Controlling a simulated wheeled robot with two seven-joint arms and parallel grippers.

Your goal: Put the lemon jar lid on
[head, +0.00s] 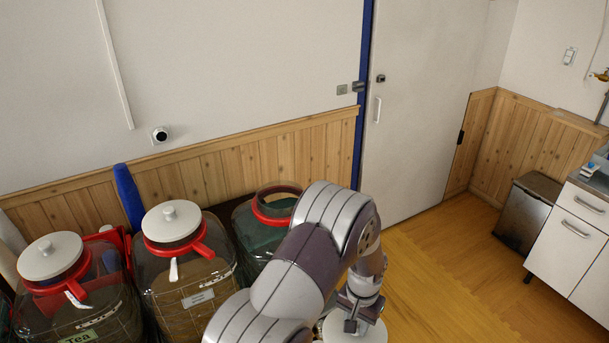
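An open jar (262,238) with a red collar and no lid stands at the back, partly hidden by my arm. Its contents look dark green; no label on it shows. A white round lid-like thing (372,335) shows at the bottom edge, cut off by the frame. My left gripper (358,318) points down right over it. Its fingertips are small and dark, and I cannot tell whether they grip a knob or only hover. My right gripper is not in view.
Two jars with white knobbed lids and red collars stand at left: a middle jar (190,275) and a jar labelled Tea (85,310). A blue upright thing (129,197) stands behind them. Wooden floor (440,270) is clear at right, before a white cabinet (575,235).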

